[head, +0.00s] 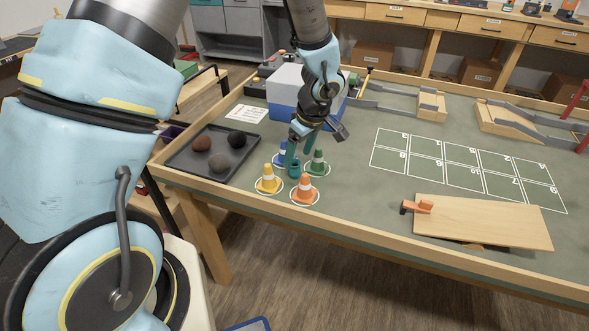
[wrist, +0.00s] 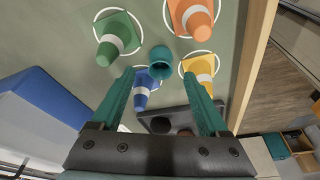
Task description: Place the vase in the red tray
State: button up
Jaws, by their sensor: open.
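A small teal vase (head: 294,169) stands on the green table top among the coloured cones. It also shows in the wrist view (wrist: 161,57), its dark round mouth facing the camera. My gripper (head: 299,154) points down close above the vase. In the wrist view its two teal fingers (wrist: 158,74) are apart, with nothing held, and the vase appears just past the tips, roughly centred between them. I cannot tell whether the fingers touch it. I cannot make out a red tray in either view.
Orange (head: 304,189), yellow (head: 268,179), green (head: 318,163) and blue (head: 281,154) cones stand close around the vase. A dark tray (head: 185,158) with rocks lies to the left. A blue and white box (head: 287,92) stands behind. A wooden board (head: 485,222) is at right.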

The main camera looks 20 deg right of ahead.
aim_at(295, 164)
jog(key=shift+p+x, duration=0.75)
jog(key=shift+x, duration=1.7)
grip_shut()
